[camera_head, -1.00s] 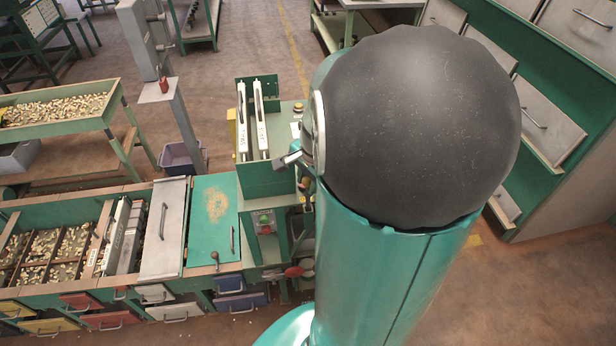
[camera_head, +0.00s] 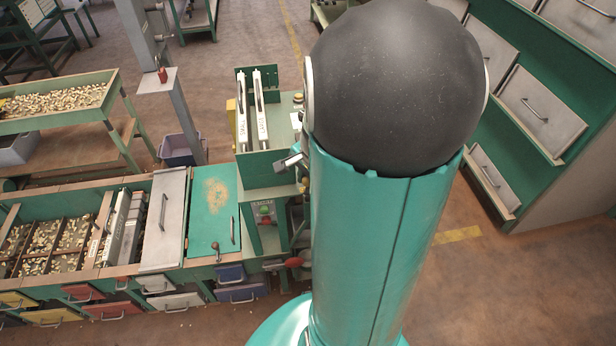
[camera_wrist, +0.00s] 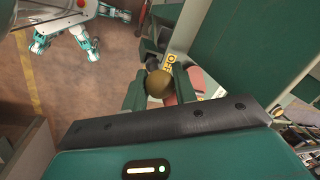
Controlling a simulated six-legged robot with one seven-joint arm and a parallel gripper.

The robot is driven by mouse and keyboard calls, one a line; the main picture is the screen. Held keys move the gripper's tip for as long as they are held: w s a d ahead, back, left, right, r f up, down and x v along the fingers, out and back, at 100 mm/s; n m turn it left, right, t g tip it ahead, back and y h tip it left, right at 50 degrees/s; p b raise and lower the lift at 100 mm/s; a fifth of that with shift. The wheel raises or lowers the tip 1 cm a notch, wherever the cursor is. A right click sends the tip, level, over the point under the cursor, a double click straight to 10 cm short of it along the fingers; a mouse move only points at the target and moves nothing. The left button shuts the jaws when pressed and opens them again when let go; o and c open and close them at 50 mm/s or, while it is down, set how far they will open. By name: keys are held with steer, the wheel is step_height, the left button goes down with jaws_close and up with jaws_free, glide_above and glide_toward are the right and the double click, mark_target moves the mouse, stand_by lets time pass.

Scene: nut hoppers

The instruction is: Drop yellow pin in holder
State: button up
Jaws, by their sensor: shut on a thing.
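In the wrist view my gripper (camera_wrist: 160,88) is shut on a rounded, dull olive-yellow knob, which I take to be the yellow pin (camera_wrist: 158,84). Its lower part is hidden, so I cannot tell whether it touches anything below.
A green stand (camera_head: 262,165) with two upright white bars is left of my arm. Hopper bins with nuts (camera_head: 50,248) lie at left, grey drawers (camera_head: 540,110) at right. A green wall (camera_wrist: 255,50) is close to my gripper.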

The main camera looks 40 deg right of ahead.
steer(key=shift+f, duration=1.05)
steer(key=o, duration=1.1)
steer(key=s+r, duration=0.1)
steer(key=r, duration=0.3)
steer(key=s+r, duration=0.1)
steer(key=r, duration=0.8)
steer(key=shift+s+r, duration=0.3)
steer(key=shift+s, duration=0.1)
steer(key=shift+s+r, duration=0.3)
steer(key=shift+r, duration=1.15)
steer(key=shift+s+r, duration=0.3)
steer(key=shift+r, duration=1.2)
steer(key=shift+s+r, duration=0.3)
steer(key=shift+r, duration=1.15)
